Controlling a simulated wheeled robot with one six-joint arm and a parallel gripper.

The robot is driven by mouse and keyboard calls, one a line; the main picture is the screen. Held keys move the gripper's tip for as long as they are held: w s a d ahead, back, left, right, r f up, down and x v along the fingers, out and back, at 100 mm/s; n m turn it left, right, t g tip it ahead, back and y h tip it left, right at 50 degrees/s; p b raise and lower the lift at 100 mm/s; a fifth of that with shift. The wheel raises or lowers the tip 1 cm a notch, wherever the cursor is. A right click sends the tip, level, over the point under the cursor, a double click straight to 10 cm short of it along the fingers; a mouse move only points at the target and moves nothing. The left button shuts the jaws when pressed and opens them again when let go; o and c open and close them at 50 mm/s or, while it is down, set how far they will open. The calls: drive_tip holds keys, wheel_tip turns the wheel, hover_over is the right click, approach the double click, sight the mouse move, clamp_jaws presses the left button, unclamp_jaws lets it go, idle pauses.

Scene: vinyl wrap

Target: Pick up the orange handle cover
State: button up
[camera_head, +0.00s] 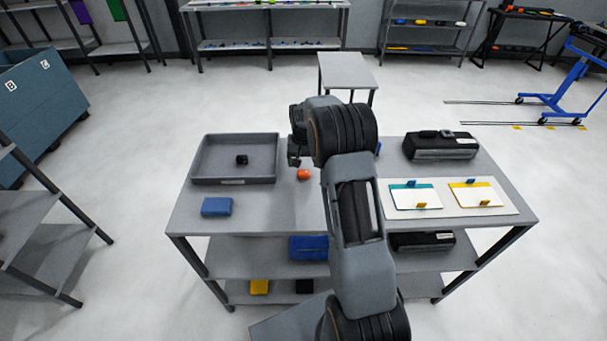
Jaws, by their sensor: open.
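A small orange object (303,174), which looks like the orange handle cover, lies on the grey table (260,218) near its middle, just right of the grey tray. My gripper (294,160) is just above and behind it in the picture, at the end of my arm. The gripper is small and dark here, and my wrist partly covers it. Its jaws are open. The orange cover appears apart from the jaws, but the exact gap cannot be told from this view.
A grey tray (201,168) holding a small black object (242,160) stands at left. A blue block (217,206) lies in front of it. At right are a white board (445,212) with two cards and a black case (440,146). My arm hides the table's middle right.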

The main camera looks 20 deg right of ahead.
sight(304, 172)
drive_tip(key=shift+s+f+p, duration=0.2)
drive_tip(key=shift+f+p, duration=0.6)
drive_tip(key=shift+f, duration=1.8)
drive_tip(key=c, duration=1)
drive_tip(key=shift+r, duration=0.1)
